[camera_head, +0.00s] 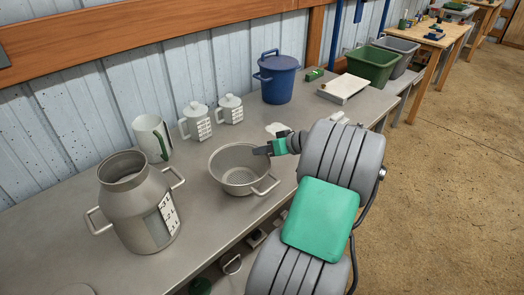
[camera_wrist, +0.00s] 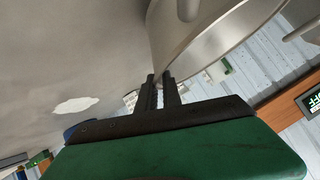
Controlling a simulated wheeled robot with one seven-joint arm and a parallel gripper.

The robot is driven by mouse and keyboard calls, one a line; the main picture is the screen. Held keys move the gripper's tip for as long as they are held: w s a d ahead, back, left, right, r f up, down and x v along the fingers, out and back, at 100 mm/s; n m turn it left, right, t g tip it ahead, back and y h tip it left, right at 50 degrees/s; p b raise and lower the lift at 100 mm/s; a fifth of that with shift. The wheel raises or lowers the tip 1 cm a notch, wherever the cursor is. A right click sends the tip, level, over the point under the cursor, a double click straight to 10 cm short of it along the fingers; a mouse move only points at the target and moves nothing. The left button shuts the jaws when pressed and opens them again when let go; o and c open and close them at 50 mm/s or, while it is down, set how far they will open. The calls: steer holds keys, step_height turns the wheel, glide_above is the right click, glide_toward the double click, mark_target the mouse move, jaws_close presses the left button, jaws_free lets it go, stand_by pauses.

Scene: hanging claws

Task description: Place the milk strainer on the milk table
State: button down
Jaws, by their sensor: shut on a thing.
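The milk strainer (camera_head: 232,182) is a grey metal bowl with a perforated inside and a loop handle at its front right. It is over the grey milk table (camera_head: 75,225), close to the surface; I cannot tell whether it touches. My gripper (camera_head: 262,150) is shut on the strainer's rim at its right side. In the wrist view, the dark fingers (camera_wrist: 162,84) meet the strainer's curved metal wall (camera_wrist: 195,40). My arm hides part of the table to the right of the strainer.
A large milk can (camera_head: 120,205) with side handles stands left of the strainer. White jugs (camera_head: 195,120) and a blue lidded bucket (camera_head: 278,82) stand behind it. A white slab (camera_head: 343,88) lies farther right. Green and grey bins stand beyond. The table's front left is mostly clear.

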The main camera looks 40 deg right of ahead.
steer(key=c, duration=1.5)
jaws_free()
steer(key=shift+r, duration=0.2)
steer(key=p+v, duration=0.1)
steer(key=v, duration=1.1)
